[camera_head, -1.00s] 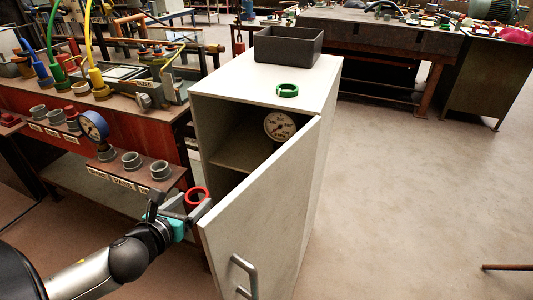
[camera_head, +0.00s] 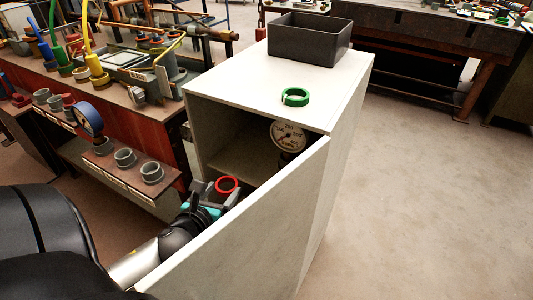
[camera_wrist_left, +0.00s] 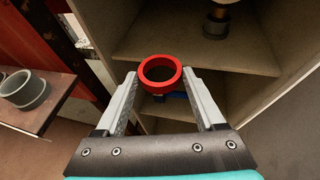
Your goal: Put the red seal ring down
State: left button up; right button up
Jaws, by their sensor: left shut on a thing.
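The red seal ring (camera_head: 227,185) is held at the tips of my left gripper (camera_head: 212,187), in front of the open cabinet (camera_head: 205,125). In the left wrist view the red ring (camera_wrist_left: 160,74) sits between the two fingertips of my left gripper (camera_wrist_left: 160,84), in the air before the cabinet's shelf (camera_wrist_left: 200,52). The cabinet door (camera_head: 250,225) stands open and hides part of the gripper and arm in the head view. My right gripper is not in view.
A green ring (camera_head: 296,97) and a dark grey bin (camera_head: 309,42) are on the cabinet top. A pressure gauge (camera_head: 288,136) stands inside the cabinet. A rack with grey cups (camera_head: 125,158) is at left. Something blue (camera_wrist_left: 176,97) lies below the ring in the wrist view.

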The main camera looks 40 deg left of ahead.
pick_arm(q)
jog(key=w, duration=0.1)
jog(key=w+a, duration=0.1)
jog(key=w, duration=0.1)
jog(key=shift+w+a+b, duration=0.1)
jog(key=shift+a+b, duration=0.05)
jog(key=shift+b, duration=0.2)
jog(key=b, duration=0.3)
send_over(244, 162)
jog(key=s, duration=0.1)
jog(key=shift+s+d, duration=0.15)
jog(key=shift+d, duration=0.1)
jog(key=shift+w+a, duration=0.25)
jog(key=shift+w, duration=0.4)
jog(key=shift+f+b, duration=0.4)
jog(key=shift+b, duration=0.15)
notch_tip(244, 162, down, 2)
jog(key=shift+b, duration=0.65)
jog(key=shift+f, duration=0.3)
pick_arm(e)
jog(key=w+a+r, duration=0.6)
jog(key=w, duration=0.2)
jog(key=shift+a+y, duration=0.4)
pick_arm(q)
jog(key=shift+f, duration=0.1)
jog(key=o, duration=1.4)
jog(key=shift+o, duration=0.2)
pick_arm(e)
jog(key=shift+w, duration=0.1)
